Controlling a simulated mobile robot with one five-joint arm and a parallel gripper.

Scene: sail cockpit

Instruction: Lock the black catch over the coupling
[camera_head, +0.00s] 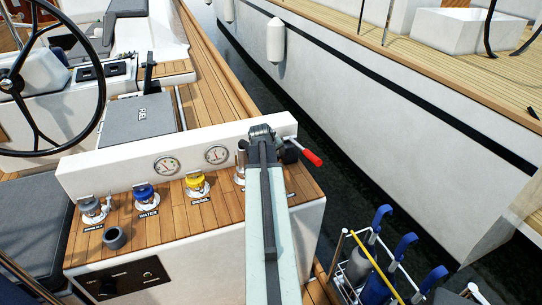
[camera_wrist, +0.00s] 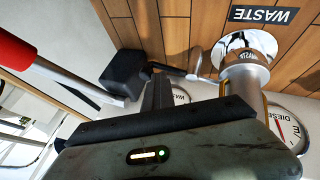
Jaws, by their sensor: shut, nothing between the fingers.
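The coupling (camera_wrist: 243,82) is a silver metal cylinder with a brass-coloured band. It stands on a round shiny flange (camera_wrist: 247,47) beside an upside-down WASTE label in the wrist view. In the head view the metal fitting (camera_head: 240,160) is partly hidden by my arm. A black block (camera_wrist: 125,73), which looks like the catch, sits left of the coupling on a lever-like piece running toward it. It shows right of my gripper in the head view (camera_head: 290,153). I cannot tell whether it is latched. My gripper (camera_head: 262,134) is shut and empty; its fingers (camera_wrist: 160,92) are close to the block.
A red-handled lever (camera_head: 304,151) projects right of my gripper. Grey, blue and yellow fittings (camera_head: 196,183) line the wooden console at left. A white panel with gauges (camera_head: 168,166) stands behind. A rack of blue-hooked items (camera_head: 379,260) is at lower right.

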